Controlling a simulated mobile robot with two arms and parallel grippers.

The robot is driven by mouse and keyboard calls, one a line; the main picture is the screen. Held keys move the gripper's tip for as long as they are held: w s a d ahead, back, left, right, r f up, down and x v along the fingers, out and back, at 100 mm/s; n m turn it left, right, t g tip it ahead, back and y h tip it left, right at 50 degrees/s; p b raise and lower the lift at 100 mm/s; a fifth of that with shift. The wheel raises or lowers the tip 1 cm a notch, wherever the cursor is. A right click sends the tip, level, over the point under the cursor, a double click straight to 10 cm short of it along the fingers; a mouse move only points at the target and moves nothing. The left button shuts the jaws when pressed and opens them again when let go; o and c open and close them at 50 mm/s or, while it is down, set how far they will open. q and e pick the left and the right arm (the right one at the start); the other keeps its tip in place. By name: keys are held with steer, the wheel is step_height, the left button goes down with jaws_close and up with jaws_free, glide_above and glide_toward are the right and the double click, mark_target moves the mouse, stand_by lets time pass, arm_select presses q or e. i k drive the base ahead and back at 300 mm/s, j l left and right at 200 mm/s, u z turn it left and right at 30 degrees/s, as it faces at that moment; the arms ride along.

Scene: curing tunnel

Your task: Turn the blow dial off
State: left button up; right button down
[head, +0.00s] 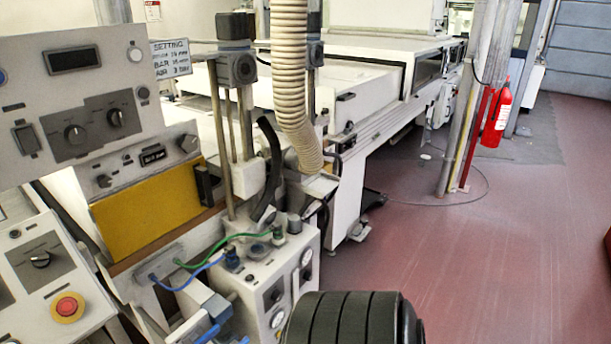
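Several dials show, and their labels are too small to read, so I cannot tell which is the blow dial. Two black dials, a left one (75,134) and a right one (116,118), sit on the grey plate of the upper control panel. A narrower panel below has a left knob (103,181) and a right knob (188,143). Another black dial (40,259) is on the lower-left console, above a red stop button (67,307). Neither of my grippers is in view.
A ribbed beige hose (292,75) hangs in front of the machine. A white box (262,285) with gauges and blue and green tubes stands below. A dark ribbed cylinder (355,318) is at the bottom edge. The red floor (470,260) at right is mostly clear.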

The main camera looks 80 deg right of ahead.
mark_target(307, 276)
steer(key=z, duration=2.1)
steer(key=i+l+u, duration=0.1)
steer(key=l+u, duration=0.2)
steer(key=u, duration=0.2)
steer(key=l+u, duration=0.45)
steer(key=i+j, duration=0.05)
